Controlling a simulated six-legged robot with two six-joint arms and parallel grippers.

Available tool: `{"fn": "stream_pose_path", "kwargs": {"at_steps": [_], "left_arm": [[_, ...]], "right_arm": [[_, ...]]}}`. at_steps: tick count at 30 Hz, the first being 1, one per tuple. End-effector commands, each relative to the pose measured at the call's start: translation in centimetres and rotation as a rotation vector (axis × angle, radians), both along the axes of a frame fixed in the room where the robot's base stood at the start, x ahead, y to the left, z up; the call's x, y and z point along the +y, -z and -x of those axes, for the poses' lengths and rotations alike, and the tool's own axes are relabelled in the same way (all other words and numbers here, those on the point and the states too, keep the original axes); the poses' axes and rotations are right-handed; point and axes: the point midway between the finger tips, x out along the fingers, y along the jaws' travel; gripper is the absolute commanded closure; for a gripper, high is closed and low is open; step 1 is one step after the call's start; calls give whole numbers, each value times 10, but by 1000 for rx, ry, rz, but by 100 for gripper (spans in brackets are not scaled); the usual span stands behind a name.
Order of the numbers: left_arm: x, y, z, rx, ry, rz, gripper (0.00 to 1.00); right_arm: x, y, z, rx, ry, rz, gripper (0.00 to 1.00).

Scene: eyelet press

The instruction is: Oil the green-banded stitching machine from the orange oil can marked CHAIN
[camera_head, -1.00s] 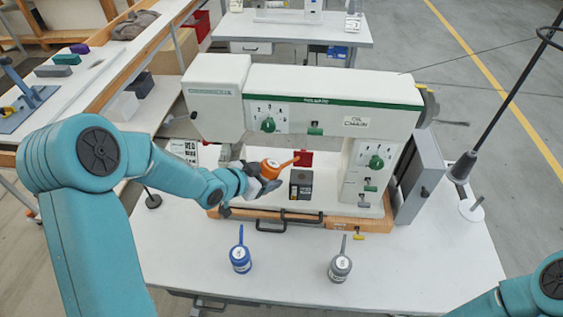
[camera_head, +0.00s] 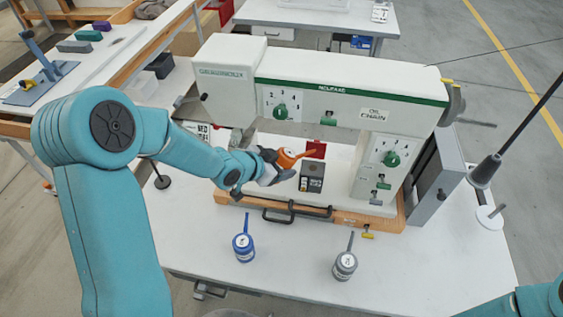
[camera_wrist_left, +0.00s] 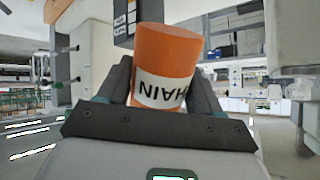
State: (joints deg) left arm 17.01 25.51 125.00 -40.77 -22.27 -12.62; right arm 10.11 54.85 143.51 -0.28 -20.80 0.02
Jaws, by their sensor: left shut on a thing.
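The orange oil can (camera_head: 286,158) is held in my left gripper (camera_head: 274,168), in front of the stitching machine's open throat. In the left wrist view the orange oil can (camera_wrist_left: 166,60) sits between both fingers of the gripper (camera_wrist_left: 160,95). Its white label reads part of CHAIN, upside down. In the head view its spout points right, towards a small red part (camera_head: 316,149). The white stitching machine (camera_head: 225,80) has a green band along its arm and a label reading OIL CHAIN. My right gripper is not in view; only part of that arm shows at lower right.
A blue oil can (camera_head: 243,247) and a grey oil can (camera_head: 345,264) stand on the white table (camera_head: 290,285) in front of the machine. A small dark block (camera_head: 312,178) stands on the machine's bed. A thread stand (camera_head: 486,172) rises at right.

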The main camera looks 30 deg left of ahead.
Motion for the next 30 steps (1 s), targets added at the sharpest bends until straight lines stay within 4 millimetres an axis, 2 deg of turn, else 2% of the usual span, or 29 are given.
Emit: {"fn": "stream_pose_path", "kwargs": {"at_steps": [3,15,30], "left_arm": [[0,14,-1,29,0,-30,57],[-1,36,-3,102,0,-91,57],[-1,39,-3,117,-1,-103,57]], "right_arm": [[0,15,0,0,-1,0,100],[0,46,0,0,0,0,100],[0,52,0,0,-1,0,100]]}}
